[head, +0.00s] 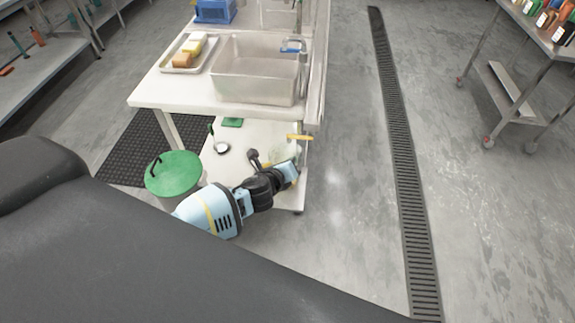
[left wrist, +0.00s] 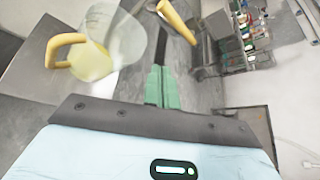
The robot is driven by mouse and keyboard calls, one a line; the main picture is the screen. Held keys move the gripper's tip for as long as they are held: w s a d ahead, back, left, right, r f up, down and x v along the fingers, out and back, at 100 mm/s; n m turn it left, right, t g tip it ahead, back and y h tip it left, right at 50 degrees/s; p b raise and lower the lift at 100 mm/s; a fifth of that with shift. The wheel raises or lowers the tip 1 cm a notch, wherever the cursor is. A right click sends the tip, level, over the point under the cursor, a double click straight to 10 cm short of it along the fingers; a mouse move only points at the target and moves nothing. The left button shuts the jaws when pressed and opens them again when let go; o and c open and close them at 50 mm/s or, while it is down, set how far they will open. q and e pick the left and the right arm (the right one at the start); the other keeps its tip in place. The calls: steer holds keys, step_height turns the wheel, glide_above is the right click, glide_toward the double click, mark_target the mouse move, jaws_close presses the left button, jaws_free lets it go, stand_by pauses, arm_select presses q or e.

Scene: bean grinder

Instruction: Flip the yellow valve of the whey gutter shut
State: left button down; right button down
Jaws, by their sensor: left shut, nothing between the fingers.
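The yellow valve handle (head: 299,137) sticks out at the right end of the sink table, below the tabletop edge. In the left wrist view a yellow bar (left wrist: 177,20), apparently this handle, lies beyond my fingertips and a little to their right. My left gripper (left wrist: 162,72) is shut, its green fingers together with nothing between them. It appears apart from the bar. In the head view my left wrist reaches over the lower shelf's right edge, below the handle; the fingertips are hard to make out. The gutter (head: 315,75) seems to run along the table's right side. My right gripper is out of view.
A clear jug (left wrist: 112,40) with a yellow handle stands left of my fingers. A green-lidded bin (head: 174,173) stands beside my left arm. The steel sink (head: 258,70) is above. Floor right of the table, around the drain grate (head: 400,150), is clear.

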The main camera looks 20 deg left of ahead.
arm_select(q)
steer(key=shift+s+d+r, duration=0.15)
steer(key=shift+s+r, duration=0.1)
steer(key=shift+s, duration=0.25)
steer(key=shift+s+d+r, duration=0.15)
steer(key=shift+s+r, duration=0.05)
steer(key=shift+s, duration=0.25)
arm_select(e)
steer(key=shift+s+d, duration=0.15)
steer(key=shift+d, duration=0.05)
arm_select(q)
steer(key=shift+d, duration=0.1)
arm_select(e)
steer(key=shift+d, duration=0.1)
